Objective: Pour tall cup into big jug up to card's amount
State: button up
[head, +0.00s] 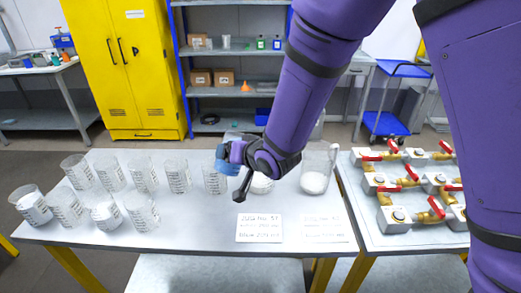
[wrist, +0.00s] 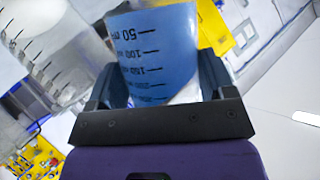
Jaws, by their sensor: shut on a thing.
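My gripper (head: 237,165) is shut on a clear cup with blue contents, held above the table in the middle of the head view. The held cup (wrist: 155,45) fills the middle of the wrist view, between the dark fingers, with black scale marks on its wall. In the head view only a small blue part of it shows. A big clear jug (head: 316,170) with a handle stands to the right, white at its bottom. A second vessel (head: 262,184) is mostly hidden behind my gripper. A card (head: 258,228) lies in front; its last line seems to read "Blue 220 ml".
Several clear marked beakers (head: 143,174) stand on the left of the table, some with white contents. A second card (head: 323,228) lies beside the first. Red-handled brass valves (head: 410,185) crowd the right table.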

jog(key=shift+w+d+r+m+g+y, duration=0.3)
jog(key=shift+w+d+r+m, duration=0.1)
jog(key=shift+m, duration=0.1)
dwell(0.7)
jog(key=shift+w+d+r+m+g+y+p, duration=0.1)
jog(key=shift+d+r+m+g+y+p, duration=0.05)
jog(key=shift+r+m+g+y+p, duration=0.3)
dwell(0.9)
jog(key=shift+d+f+m+g+y+p, duration=0.1)
jog(key=shift+f+m+g+y+p, duration=0.35)
jog(key=shift+m+y+p, duration=0.5)
dwell(3.4)
jog(key=shift+w+r+m, duration=0.1)
jog(key=shift+r+m, duration=0.1)
jog(key=shift+m, duration=0.2)
dwell(0.7)
